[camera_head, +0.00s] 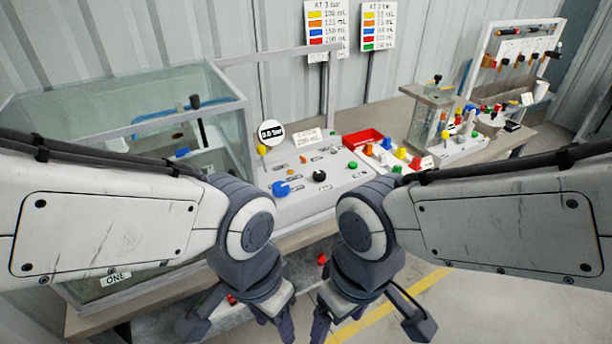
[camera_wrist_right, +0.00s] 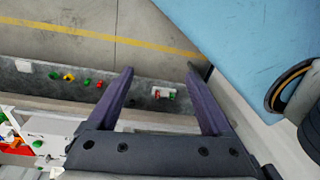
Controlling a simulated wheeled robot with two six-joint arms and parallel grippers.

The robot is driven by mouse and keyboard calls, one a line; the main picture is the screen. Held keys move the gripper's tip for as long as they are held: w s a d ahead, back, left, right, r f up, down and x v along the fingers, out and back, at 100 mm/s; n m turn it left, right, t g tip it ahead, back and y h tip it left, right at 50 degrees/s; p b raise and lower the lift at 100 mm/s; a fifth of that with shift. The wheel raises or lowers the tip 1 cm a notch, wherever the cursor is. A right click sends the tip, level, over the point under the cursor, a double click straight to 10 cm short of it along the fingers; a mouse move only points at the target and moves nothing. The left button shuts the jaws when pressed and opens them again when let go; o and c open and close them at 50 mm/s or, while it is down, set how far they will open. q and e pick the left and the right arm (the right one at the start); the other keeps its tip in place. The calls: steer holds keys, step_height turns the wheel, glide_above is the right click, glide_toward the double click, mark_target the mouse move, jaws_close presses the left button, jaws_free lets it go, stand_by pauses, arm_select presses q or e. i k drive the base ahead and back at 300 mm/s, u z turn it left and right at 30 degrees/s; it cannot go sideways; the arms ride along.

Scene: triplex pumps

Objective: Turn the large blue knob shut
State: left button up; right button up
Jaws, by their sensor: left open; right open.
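My left gripper (camera_head: 240,325) points down, open and empty, in front of and below the panel edge. My right gripper (camera_head: 372,330) also points down, open and empty, to the right of it. In the right wrist view the two fingers of my right gripper (camera_wrist_right: 160,85) are spread with nothing between them. Neither gripper touches the blue knob.
A glass tank (camera_head: 130,100) stands left of the panel. A red tray (camera_head: 363,139) and several coloured knobs are on the right. A yellow lever (camera_head: 262,150) rises at the panel's left. Below, a lower ledge (camera_wrist_right: 60,82) holds small coloured pieces. Floor on the right is clear.

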mark_target(280, 189)
steer(key=u, duration=0.45)
steer(key=k, duration=1.1)
steer(key=z, duration=0.4)
steer(key=i, duration=1.6)
steer(key=u, duration=0.85)
